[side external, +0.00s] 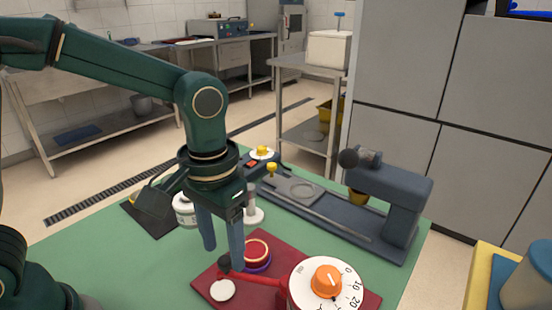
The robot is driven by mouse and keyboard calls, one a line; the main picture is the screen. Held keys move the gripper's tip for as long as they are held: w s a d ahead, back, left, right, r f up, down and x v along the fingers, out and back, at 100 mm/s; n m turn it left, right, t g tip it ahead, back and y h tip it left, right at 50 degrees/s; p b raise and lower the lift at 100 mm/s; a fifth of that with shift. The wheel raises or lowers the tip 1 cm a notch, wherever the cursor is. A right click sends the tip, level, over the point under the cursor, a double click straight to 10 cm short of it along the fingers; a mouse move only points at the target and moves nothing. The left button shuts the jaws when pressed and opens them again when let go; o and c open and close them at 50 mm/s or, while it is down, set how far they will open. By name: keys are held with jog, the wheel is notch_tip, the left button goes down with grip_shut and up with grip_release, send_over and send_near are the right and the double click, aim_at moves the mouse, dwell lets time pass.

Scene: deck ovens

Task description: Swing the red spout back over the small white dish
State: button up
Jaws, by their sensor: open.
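The red spout (260,279) reaches left from a block with a white numbered dial (311,284), on a dark red mat (202,286). Its dark tip (224,264) lies just beyond the small white dish (222,291) in the picture, not clearly above it. My gripper (222,258) points down with its two blue fingers apart. The right finger overlaps the spout near its dark tip; I cannot tell if they touch. The left finger stands to the left of the tip. Nothing shows held between the fingers.
A red disc in a purple ring (257,251) sits on the mat just behind the spout. A grey-blue machine (390,204) stands behind to the right. A white jar (184,212) and a white stand (253,214) are near my gripper. The green table (130,265) is clear at left.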

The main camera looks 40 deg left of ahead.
jog(key=shift+r, duration=1.65)
jog(key=shift+a+r, duration=0.1)
jog(key=shift+r, duration=0.05)
jog(key=s+a+r+t, duration=0.1)
jog(key=s+a+t, duration=0.4)
jog(key=s+a, duration=0.2)
jog(key=shift+s+a+r+t, duration=0.2)
jog(key=shift+a+r+t, duration=0.1)
jog(key=shift+r, duration=0.05)
